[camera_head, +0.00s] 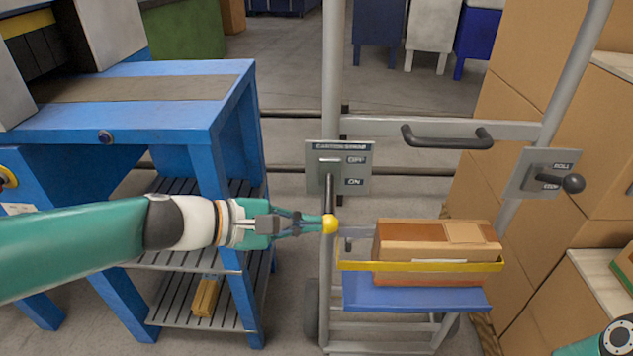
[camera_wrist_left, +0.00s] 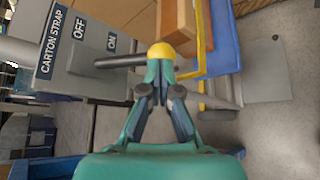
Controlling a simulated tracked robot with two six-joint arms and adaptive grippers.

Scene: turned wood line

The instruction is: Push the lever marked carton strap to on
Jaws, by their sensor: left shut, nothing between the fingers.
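The carton strap panel (camera_head: 341,148) is a grey plate on the left post of the metal frame, with OFF above ON. Its lever (camera_head: 329,192) is a dark rod with a yellow ball knob (camera_head: 330,224). The rod meets the plate beside ON, below the OFF label. The panel (camera_wrist_left: 80,52) and knob (camera_wrist_left: 160,51) also show in the left wrist view. My left gripper (camera_head: 318,224) is shut and empty, its fingertips at the knob's left side; they appear to touch it. The fingertips partly hide the knob in the wrist view. My right gripper is out of view.
A second panel with a black-knobbed lever (camera_head: 573,183), marked ROLL and STOP, is on the right post. A dark handle (camera_head: 447,137) is on the crossbar. A carton (camera_head: 437,243) sits behind a yellow bar (camera_head: 420,267). A blue bench (camera_head: 215,115) stands left; stacked boxes stand right.

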